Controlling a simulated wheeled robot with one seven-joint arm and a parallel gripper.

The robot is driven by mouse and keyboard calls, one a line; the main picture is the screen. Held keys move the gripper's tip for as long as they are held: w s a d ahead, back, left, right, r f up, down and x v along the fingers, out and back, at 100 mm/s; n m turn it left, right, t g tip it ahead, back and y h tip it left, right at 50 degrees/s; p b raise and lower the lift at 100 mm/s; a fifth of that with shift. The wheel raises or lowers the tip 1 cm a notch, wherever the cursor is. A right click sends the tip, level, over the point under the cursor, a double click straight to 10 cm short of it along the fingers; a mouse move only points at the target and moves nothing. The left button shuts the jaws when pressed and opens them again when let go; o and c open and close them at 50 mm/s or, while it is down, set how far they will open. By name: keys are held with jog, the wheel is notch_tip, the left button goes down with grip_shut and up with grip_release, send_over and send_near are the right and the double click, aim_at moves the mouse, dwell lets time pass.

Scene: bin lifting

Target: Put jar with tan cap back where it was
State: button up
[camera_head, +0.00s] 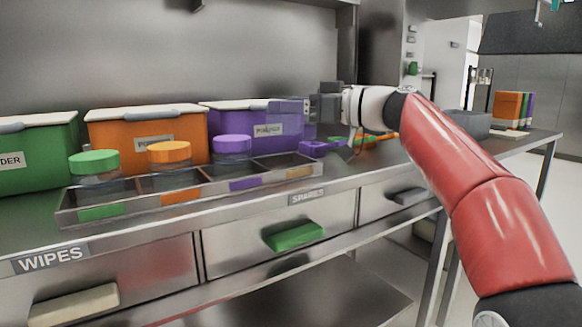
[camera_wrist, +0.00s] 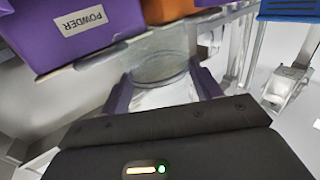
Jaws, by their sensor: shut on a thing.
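My gripper (camera_head: 322,106) is beside the right end of the purple bin, above the counter. In the wrist view its two fingers (camera_wrist: 164,88) are closed around a clear glass jar (camera_wrist: 160,66). The jar's cap is not visible, so I cannot confirm its tan colour. The jar is hidden in the head view. The divided tray (camera_head: 150,205) stands at the counter's front. Its tan-labelled compartment (camera_head: 299,172) at the right end looks empty. Jars with green (camera_head: 94,161), orange (camera_head: 169,152) and purple (camera_head: 232,144) caps stand in the other compartments.
Green (camera_head: 38,155), orange (camera_head: 150,135) and purple (camera_head: 245,122) lidded bins stand behind the tray. A grey box (camera_head: 465,124) and upright books (camera_head: 512,108) stand farther right. Drawers are below the counter.

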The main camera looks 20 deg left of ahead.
notch_tip(320, 180, down, 8)
jog(key=shift+f+b, duration=0.1)
jog(key=shift+b, duration=1)
jog(key=o, duration=1.2)
jog(key=d, duration=0.4)
jog(key=s+d+b, duration=0.1)
jog(key=d, duration=0.7)
jog(key=shift+s, duration=0.35)
